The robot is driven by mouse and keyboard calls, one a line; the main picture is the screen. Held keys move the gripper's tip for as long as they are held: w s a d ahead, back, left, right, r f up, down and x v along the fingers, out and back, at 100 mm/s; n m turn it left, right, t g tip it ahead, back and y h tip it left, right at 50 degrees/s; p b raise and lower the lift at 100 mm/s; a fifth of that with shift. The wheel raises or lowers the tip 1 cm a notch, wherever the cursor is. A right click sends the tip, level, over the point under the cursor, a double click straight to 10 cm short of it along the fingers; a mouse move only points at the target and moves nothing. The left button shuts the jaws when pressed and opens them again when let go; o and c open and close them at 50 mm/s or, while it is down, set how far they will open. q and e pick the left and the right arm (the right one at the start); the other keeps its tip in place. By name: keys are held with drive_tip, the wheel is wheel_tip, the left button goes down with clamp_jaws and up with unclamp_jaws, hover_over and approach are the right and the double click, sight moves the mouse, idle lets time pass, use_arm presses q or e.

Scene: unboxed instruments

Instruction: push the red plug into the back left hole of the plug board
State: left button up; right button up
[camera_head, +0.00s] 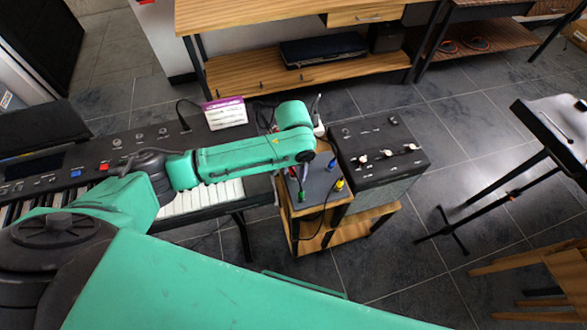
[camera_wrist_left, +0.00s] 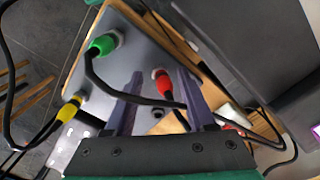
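The grey plug board (camera_head: 318,187) lies on a small wooden stand; it also shows in the left wrist view (camera_wrist_left: 128,55). The red plug (camera_wrist_left: 164,84) points at the board's surface, its metal end at a socket; how deep it sits I cannot tell. My left gripper (camera_wrist_left: 160,80) is over the board, its two dark fingers apart on either side of the red plug, with visible gaps. A green plug (camera_wrist_left: 103,45) and a yellow plug (camera_wrist_left: 68,110) stand in the board. A blue plug (camera_head: 332,164) shows in the head view. My right gripper is out of view.
A black cable crosses near the fingers in the wrist view. A black box with knobs (camera_head: 380,155) stands right of the board. A keyboard (camera_head: 120,165) and a purple-white box (camera_head: 225,112) are to the left. A wooden bench (camera_head: 280,75) is behind.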

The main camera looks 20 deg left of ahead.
use_arm(q)
wheel_tip(320, 180, up, 15)
drive_tip(key=shift+f, duration=0.2)
